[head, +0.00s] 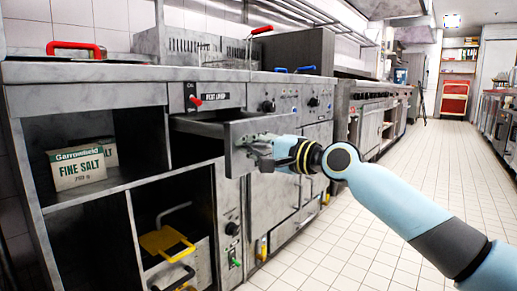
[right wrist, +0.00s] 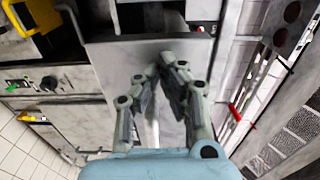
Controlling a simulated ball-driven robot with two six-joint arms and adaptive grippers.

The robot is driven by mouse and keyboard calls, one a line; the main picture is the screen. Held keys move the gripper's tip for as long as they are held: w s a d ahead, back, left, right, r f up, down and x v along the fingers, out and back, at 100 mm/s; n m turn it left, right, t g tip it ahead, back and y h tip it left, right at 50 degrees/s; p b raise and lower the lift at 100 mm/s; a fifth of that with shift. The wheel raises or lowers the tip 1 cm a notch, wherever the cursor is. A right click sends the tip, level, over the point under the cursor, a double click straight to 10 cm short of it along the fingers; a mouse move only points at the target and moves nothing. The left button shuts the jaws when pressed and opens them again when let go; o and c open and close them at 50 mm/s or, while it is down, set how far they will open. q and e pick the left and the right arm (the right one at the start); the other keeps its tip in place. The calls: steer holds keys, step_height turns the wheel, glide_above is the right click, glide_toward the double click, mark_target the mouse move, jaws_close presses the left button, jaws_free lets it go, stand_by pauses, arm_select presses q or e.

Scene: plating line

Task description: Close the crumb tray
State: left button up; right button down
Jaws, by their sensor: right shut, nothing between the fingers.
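My left gripper is not in view.
A yellow-handled basket (head: 166,243) sits in the lower bay. Knobs (head: 268,106) line the panel beside the tray. The tiled floor (head: 330,235) in the aisle is clear.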

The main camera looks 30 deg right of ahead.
steer(key=b+x, duration=0.1)
steer(key=x, duration=0.9)
steer(key=shift+w+a, duration=0.2)
steer(key=shift+w, duration=0.15)
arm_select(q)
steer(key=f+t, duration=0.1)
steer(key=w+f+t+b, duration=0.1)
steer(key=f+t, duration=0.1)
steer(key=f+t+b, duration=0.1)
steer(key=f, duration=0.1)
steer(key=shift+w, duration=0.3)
arm_select(e)
steer(key=x, duration=1.1)
steer(key=shift+w+r, duration=0.2)
